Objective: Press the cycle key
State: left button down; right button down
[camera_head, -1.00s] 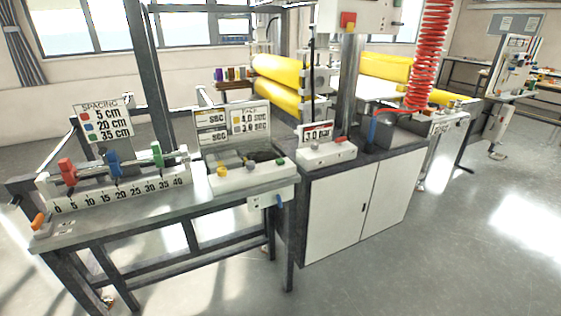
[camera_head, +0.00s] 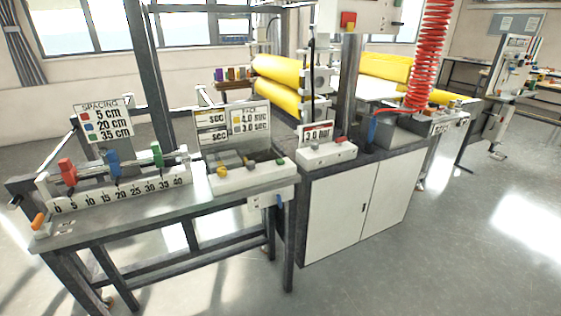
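A pale control box (camera_head: 252,177) sits on the near bench. It carries a yellow knob (camera_head: 222,171), a grey knob (camera_head: 249,164) and a green button (camera_head: 279,161). Neither of my grippers shows in the head view.
A numbered ruler rail (camera_head: 120,191) with red, blue and green clamps lies on the bench's left. Yellow rollers (camera_head: 277,92) stand behind. A coiled red hose (camera_head: 431,50) hangs at the right. The white cabinet (camera_head: 345,208) closes off the space under its top. The front floor is clear.

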aim_at(279, 161)
jog(key=i+l+u, duration=0.3)
jog(key=i+l, duration=0.2)
jog(key=i+l+u, duration=0.1)
jog(key=i+l, duration=0.15)
jog(key=l, duration=0.15)
jog(key=i+l+u, duration=0.3)
jog(key=i+l, duration=0.15)
jog(key=l, duration=0.25)
jog(key=i+l+u, duration=0.15)
jog(key=l, duration=0.25)
jog(key=i+l+u, duration=0.1)
jog(key=l, duration=0.3)
jog(key=i, duration=0.1)
